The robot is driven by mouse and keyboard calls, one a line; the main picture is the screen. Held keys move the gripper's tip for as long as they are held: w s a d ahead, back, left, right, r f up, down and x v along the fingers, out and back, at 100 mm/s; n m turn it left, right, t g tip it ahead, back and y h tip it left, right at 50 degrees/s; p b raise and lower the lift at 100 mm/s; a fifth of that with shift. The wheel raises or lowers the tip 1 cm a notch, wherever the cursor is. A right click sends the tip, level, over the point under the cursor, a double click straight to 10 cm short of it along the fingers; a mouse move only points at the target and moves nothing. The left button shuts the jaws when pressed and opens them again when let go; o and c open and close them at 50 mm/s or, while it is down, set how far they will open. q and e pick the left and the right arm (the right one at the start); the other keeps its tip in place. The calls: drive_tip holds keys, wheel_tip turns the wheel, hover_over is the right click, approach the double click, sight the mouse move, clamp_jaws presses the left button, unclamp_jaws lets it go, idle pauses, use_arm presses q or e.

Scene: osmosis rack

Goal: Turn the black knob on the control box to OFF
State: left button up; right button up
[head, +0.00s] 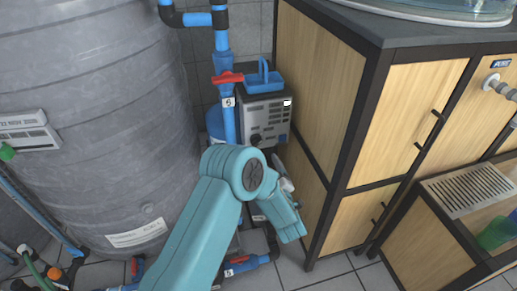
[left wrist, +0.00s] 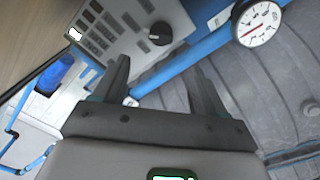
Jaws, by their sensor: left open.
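The grey control box (head: 265,118) stands in the gap between the tank and the wooden cabinet, with its black knob (head: 255,139) low on the front panel. In the left wrist view, the knob (left wrist: 160,33) is on the grey panel (left wrist: 110,28), beyond the fingertips and roughly between their directions. My left gripper (left wrist: 158,68) is open and empty, apart from the knob. In the head view my teal arm hides most of this gripper. The knob's markings are too small to read. My right gripper is not in view.
A blue pipe (head: 229,118) with a red valve handle (head: 228,78) runs just left of the box. A round gauge (left wrist: 258,23) is at the right in the wrist view. The large grey tank (head: 90,110) and wooden cabinet (head: 318,75) bound the narrow gap.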

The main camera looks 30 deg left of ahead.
sight(257, 144)
use_arm(q)
drive_tip(key=b+x, duration=0.2)
drive_tip(key=x, duration=0.9)
drive_tip(key=shift+w+a, duration=0.15)
drive_tip(key=shift+a, duration=0.05)
drive_tip(key=shift+f, duration=0.1)
drive_tip(key=c, duration=1.1)
